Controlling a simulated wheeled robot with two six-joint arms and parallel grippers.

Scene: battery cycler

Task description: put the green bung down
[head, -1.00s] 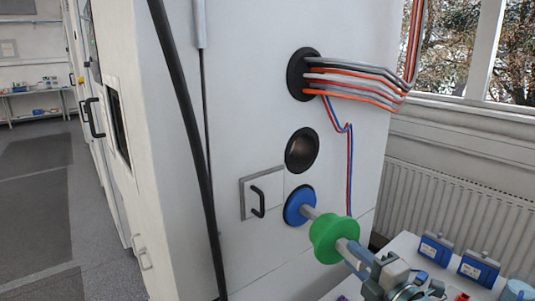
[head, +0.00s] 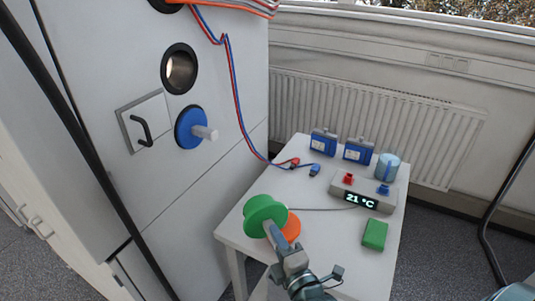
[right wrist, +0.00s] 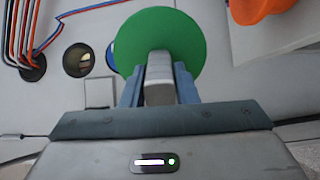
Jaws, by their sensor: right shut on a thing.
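The green bung (head: 264,214) is a round green flanged plug with a grey handle. In the head view it is over the near left part of the white table (head: 330,192). My right gripper (head: 273,237) is shut on its grey handle. In the right wrist view the green bung (right wrist: 160,45) stands beyond the fingers, with the handle between the jaws of my right gripper (right wrist: 158,85). I cannot tell whether the bung touches the table. An orange round thing (head: 292,228) lies on the table just behind and right of it, partly hidden. My left gripper is not in view.
A blue bung (head: 190,128) sits in the cabinet wall below an open port (head: 180,68). The table holds a temperature display (head: 362,195), a green block (head: 375,234), blue boxes (head: 323,142), a blue cylinder (head: 387,166) and red and blue cable connectors (head: 314,170).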

